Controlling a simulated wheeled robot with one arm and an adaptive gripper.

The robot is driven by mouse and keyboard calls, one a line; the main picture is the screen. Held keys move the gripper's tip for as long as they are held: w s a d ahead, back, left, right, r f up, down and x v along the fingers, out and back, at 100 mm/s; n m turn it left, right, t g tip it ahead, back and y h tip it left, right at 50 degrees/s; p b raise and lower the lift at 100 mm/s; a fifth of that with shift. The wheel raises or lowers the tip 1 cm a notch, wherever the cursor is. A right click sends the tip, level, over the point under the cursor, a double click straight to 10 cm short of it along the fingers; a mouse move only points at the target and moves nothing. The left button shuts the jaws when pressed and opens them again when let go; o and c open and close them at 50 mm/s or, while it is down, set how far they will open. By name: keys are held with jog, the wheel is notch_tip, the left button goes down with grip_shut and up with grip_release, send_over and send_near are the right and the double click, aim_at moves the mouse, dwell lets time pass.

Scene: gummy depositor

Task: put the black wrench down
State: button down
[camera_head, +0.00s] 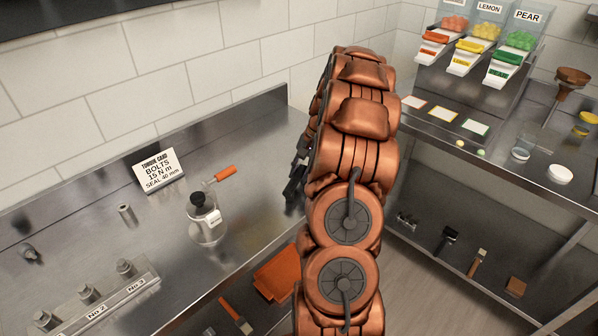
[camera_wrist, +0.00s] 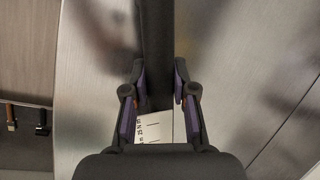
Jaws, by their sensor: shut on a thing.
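The black wrench (camera_wrist: 157,50) shows in the wrist view as a long dark bar running from between my fingers to the top edge. My gripper (camera_wrist: 158,80) is shut on it. In the head view my gripper (camera_head: 293,182) is a dark shape at the left of my copper arm, over the right end of the steel bench (camera_head: 245,125). My arm hides most of the gripper, and I cannot make out the wrench there. Whether the wrench touches the bench I cannot tell.
A numbered socket rack (camera_head: 105,300) is nearer. A white printed label (camera_wrist: 154,127) shows below my fingers. Bare steel lies around them.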

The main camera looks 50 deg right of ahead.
jog(key=c, duration=0.9)
grip_release()
jog(key=shift+f, duration=0.1)
jog(key=shift+c, duration=0.2)
jog(key=b+v, duration=0.4)
jog(key=v, duration=0.8)
